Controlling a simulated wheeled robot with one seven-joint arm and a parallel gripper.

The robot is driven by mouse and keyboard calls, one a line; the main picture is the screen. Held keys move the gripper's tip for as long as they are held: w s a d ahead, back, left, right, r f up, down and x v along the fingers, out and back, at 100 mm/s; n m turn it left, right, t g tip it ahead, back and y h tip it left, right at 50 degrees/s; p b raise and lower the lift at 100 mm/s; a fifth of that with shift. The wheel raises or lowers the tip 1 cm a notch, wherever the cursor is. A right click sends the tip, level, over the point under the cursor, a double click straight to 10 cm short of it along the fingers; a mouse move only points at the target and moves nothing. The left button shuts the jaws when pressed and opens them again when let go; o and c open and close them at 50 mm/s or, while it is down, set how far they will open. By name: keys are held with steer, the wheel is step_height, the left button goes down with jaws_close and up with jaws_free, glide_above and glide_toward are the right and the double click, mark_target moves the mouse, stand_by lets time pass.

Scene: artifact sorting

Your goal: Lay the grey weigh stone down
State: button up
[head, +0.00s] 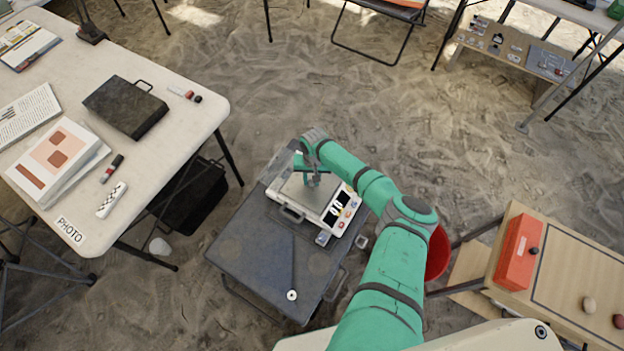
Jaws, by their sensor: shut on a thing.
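My gripper (314,181) is over the pan of a white scale (312,212) in the head view. It points down and is shut on a small grey thing, most likely the grey weigh stone. The stone is mostly hidden by the fingers and too small to make out clearly. I cannot tell whether it touches the grey pan or hangs just above it. The scale stands on a dark grey case-like table (250,255) and has a display and coloured buttons on its right side.
Small grey items (322,238) lie beside the scale's front. A white disc (292,295) lies near the dark table's front edge. A white table (190,125) with papers, markers and a dark case (126,107) is at left. A wooden table with a red box (518,250) is at right.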

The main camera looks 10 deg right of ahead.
steer(key=o, duration=1.1)
steer(key=shift+f, duration=0.1)
steer(key=shift+c, duration=0.2)
step_height(320, 180, up, 12)
steer(key=shift+d, duration=0.2)
